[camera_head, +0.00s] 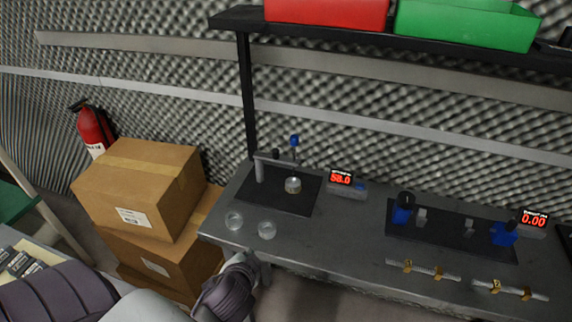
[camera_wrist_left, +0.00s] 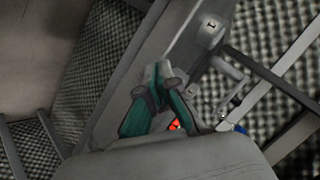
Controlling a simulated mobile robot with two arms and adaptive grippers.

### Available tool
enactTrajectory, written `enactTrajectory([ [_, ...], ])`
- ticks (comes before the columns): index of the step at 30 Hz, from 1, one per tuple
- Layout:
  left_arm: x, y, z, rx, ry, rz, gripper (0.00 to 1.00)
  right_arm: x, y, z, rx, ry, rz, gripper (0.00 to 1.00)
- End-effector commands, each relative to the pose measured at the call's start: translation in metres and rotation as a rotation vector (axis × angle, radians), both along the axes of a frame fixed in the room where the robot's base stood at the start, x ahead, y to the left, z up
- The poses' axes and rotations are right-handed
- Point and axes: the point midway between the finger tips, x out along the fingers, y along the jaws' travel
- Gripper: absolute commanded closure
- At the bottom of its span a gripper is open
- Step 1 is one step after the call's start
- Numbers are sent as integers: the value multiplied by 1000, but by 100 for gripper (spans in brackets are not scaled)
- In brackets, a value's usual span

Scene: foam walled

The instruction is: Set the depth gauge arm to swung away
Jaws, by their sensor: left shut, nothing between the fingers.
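The depth gauge stands on a black mat (camera_head: 275,207) at the left of the bench. Its grey arm (camera_head: 275,160) reaches right from a short post (camera_head: 260,172). A blue-topped probe (camera_head: 294,144) hangs from the arm's end, over a small glass dish (camera_head: 293,185). My left gripper (camera_head: 240,262) is low at the bench's front edge, apart from the gauge and partly hidden by its own wrist. In the left wrist view its teal-padded fingers (camera_wrist_left: 158,88) are shut and empty. My right gripper is not in view.
Two glass dishes (camera_head: 250,226) stand at the bench's front left. A red display (camera_head: 341,177) reads 58.0 right of the gauge. Another mat (camera_head: 445,235) with blue devices lies further right. Cardboard boxes (camera_head: 150,185) stand left. A shelf (camera_head: 430,42) runs above.

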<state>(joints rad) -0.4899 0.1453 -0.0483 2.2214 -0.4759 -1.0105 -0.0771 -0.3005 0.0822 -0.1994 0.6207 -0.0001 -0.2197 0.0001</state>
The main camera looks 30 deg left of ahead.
Motion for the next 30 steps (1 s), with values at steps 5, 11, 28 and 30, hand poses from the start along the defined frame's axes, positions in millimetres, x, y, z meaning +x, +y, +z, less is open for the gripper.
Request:
enactTrajectory([
  [5,33,26,29,237,-132,-82,100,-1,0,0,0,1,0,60],
  [11,67,37,65,553,-261,-238,100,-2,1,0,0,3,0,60],
  [28,96,25,87,900,-333,-476,100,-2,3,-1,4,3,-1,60],
  [30,96,25,87,899,-332,-475,100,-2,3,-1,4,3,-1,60],
])
